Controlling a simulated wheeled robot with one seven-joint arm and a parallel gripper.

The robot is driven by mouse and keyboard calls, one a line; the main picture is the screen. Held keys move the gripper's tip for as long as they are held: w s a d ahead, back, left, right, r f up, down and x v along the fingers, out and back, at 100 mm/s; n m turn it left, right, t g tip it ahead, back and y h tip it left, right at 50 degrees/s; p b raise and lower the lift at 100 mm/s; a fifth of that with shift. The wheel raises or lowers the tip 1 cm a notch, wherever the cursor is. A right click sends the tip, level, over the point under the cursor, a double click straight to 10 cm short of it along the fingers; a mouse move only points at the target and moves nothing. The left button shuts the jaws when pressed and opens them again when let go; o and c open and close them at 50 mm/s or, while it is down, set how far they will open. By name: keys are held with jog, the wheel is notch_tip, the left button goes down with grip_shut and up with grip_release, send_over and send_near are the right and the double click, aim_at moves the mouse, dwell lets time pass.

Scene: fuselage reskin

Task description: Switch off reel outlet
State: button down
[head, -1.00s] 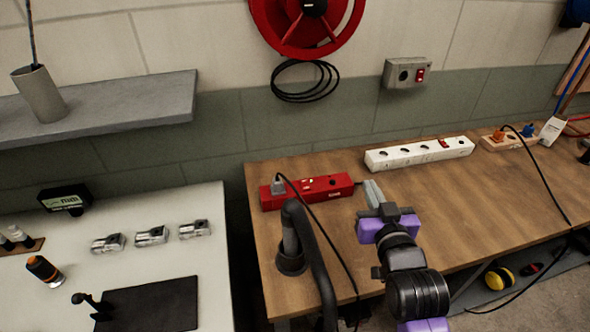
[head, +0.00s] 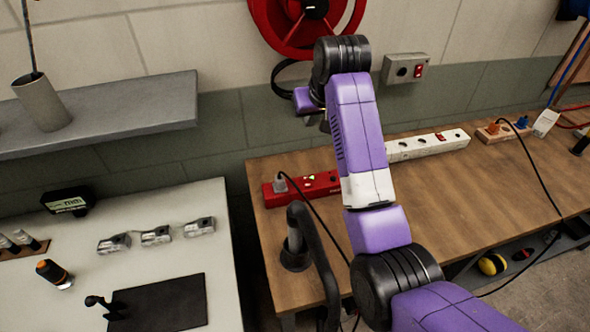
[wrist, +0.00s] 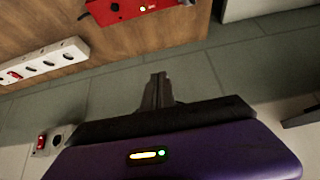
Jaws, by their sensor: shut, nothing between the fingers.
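The reel outlet, a grey wall box (head: 402,70) with a round socket and a red rocker switch (head: 418,70), is fixed to the wall just right of and below the red reel (head: 290,38). In the wrist view the box (wrist: 57,133) and its red switch (wrist: 41,142) show at the lower left. My gripper (wrist: 158,77) is shut and empty, with its fingers together near the middle of the wrist view, in front of the green wall band. It is apart from the box, to its left in the head view, where my arm largely hides it.
A red power strip (head: 290,190) with a plug and a white power strip (head: 455,140) lie on the wooden bench (head: 490,190). A wooden socket block (head: 490,136) is farther right. A black curved pipe (head: 318,255) rises at the bench's front left.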

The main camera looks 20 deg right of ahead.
jog(key=s+f+g, duration=0.3)
jog(key=s+f, duration=0.1)
jog(key=shift+s+a, duration=0.4)
jog(key=p, duration=0.2)
send_near(305, 178)
jog(key=x, duration=0.5)
jog(key=shift+w+d, duration=0.1)
jog(key=shift+w, duration=0.05)
jog(key=shift+x, duration=0.75)
jog(key=shift+f, duration=0.15)
